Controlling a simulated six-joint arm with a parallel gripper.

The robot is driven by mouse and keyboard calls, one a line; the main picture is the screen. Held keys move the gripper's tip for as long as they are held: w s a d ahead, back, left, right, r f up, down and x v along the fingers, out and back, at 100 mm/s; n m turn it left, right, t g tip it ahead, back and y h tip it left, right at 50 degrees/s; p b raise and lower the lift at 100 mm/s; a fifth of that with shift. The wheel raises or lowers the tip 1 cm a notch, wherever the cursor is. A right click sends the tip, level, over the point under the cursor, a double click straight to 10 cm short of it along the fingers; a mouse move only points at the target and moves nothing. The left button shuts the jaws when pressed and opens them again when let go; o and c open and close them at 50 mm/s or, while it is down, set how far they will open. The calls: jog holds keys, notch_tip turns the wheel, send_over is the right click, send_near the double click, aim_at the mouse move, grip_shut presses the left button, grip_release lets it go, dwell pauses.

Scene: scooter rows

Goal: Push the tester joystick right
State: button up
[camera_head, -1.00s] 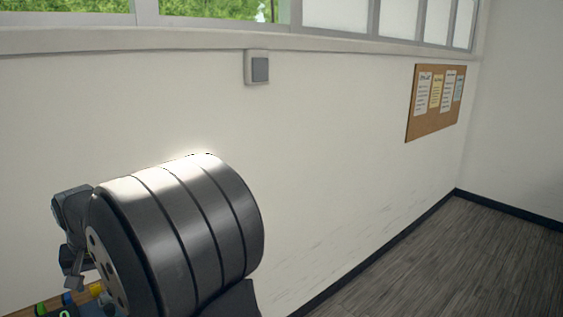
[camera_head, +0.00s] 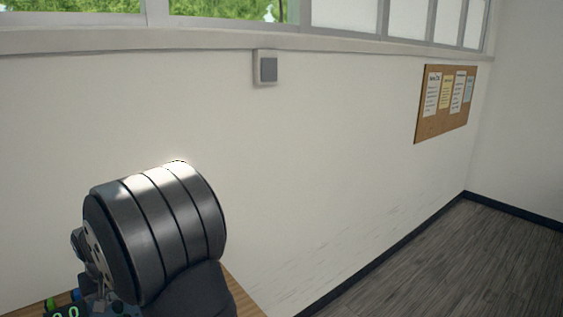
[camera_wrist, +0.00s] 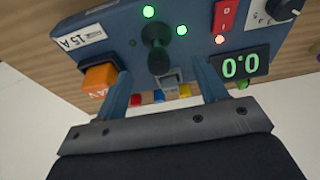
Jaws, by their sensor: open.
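The blue tester (camera_wrist: 125,50) fills the upper part of the wrist view. Its black joystick (camera_wrist: 157,45) stands on the panel near the top middle, with a round knob end. My gripper (camera_wrist: 163,78) is open, one finger on each side. The joystick is seen between and beyond the fingertips, and I see no clear contact.
The tester carries an orange block (camera_wrist: 100,78), a red switch (camera_wrist: 225,15), a dark dial (camera_wrist: 286,8) and lit lamps. Coloured plugs (camera_wrist: 158,96) sit along its near edge. A wooden table edge (camera_head: 243,296) shows beside my arm.

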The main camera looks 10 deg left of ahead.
jog(key=shift+f, duration=0.3)
jog(key=shift+w+d, duration=0.15)
jog(key=shift+w, duration=0.05)
jog(key=shift+w+d, duration=1.15)
jog(key=shift+s+a, duration=0.1)
dwell(1.0)
jog(key=shift+s+a, duration=1.2)
jog(key=shift+a, duration=0.05)
jog(key=shift+r, duration=0.15)
jog(key=shift+r, duration=3.35)
